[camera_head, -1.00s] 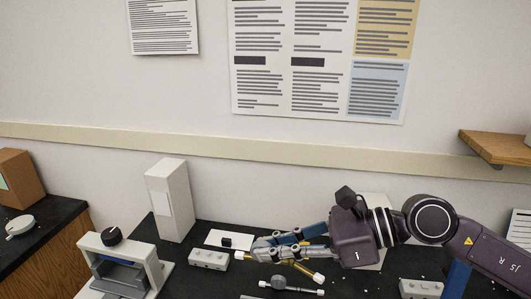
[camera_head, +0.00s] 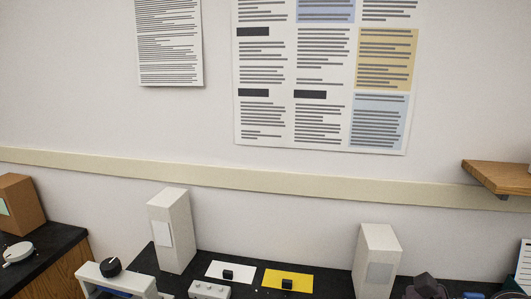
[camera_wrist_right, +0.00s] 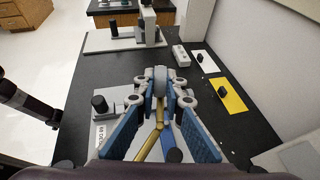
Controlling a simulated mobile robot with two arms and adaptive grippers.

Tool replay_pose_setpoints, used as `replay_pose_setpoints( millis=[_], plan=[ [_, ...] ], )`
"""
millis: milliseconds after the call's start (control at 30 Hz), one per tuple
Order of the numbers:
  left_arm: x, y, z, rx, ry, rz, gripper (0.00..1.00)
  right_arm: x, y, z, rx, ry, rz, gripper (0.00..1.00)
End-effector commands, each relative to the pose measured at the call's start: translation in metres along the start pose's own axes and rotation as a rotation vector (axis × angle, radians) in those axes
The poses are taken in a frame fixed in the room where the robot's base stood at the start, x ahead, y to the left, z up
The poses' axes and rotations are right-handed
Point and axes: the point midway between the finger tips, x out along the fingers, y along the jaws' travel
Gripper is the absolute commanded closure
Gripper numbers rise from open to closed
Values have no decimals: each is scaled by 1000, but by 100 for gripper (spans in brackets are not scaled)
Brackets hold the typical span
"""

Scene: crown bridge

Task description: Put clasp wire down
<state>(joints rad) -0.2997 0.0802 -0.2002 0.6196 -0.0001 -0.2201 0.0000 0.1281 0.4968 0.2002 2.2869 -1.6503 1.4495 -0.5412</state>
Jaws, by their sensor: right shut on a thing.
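My right gripper (camera_wrist_right: 161,78) points away over the black bench in the right wrist view, its blue-padded fingers closed together at the tips around a small grey piece. Gold rod-like parts (camera_wrist_right: 150,138) show between the fingers. I take the held thing for the clasp wire, but its shape is mostly hidden by the fingers. Whether it touches the bench cannot be told. In the head view only a dark part of my right arm shows at the bottom right edge. My left gripper is in neither view.
A white card (camera_head: 231,271) and a yellow card (camera_head: 288,279), each with a black knob, lie on the black bench. White boxes stand left (camera_head: 172,232) and right (camera_head: 376,258). A grey-white block (camera_head: 208,289) and a device with a black dial (camera_head: 116,279) stand left.

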Motion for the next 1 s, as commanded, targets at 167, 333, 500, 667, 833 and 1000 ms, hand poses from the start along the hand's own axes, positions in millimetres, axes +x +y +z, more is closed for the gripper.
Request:
replay_pose_setpoints(
  millis=[167, 333, 500, 667, 833, 1000],
  plan=[
    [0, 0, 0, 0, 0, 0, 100, -22, -6, -44, 47, -2, -94, 100],
    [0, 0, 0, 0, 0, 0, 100, -37, -7, -70, 67, -2, -152, 100],
    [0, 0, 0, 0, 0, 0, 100, -43, -7, -80, 68, 4, -171, 100],
    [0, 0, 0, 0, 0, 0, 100, -43, -8, -80, 67, 3, -172, 100],
    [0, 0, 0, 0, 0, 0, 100, -43, -8, -80, 67, 5, -171, 100],
    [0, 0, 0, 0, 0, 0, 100, -42, -8, -79, 70, 0, -171, 100]
  ],
)
